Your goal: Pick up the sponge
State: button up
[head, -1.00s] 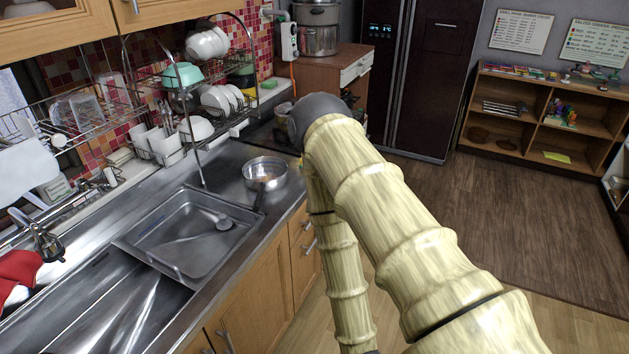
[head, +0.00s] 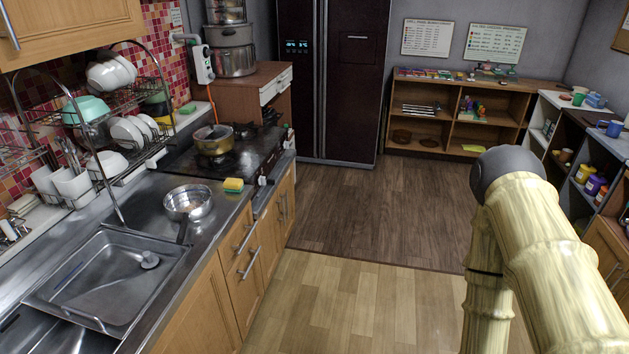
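A yellow sponge with a green layer (head: 233,185) lies on the steel counter near its front edge, just right of a steel saucepan (head: 188,203). A second, green sponge-like block (head: 187,108) sits on the ledge behind the stove, by the tiled wall. My arm shows at the right of the head view, well away from the counter. My gripper is out of the picture.
The sink tray (head: 105,280) is at the lower left, with a dish rack (head: 110,130) above. A pot (head: 213,139) stands on the stove (head: 220,155). The floor (head: 370,290) before the counter is clear. Shelves (head: 455,115) stand at the back.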

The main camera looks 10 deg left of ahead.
aim_at(233, 185)
jog(key=z, duration=0.5)
jog(key=i, duration=1.1)
jog(key=u, duration=2.15)
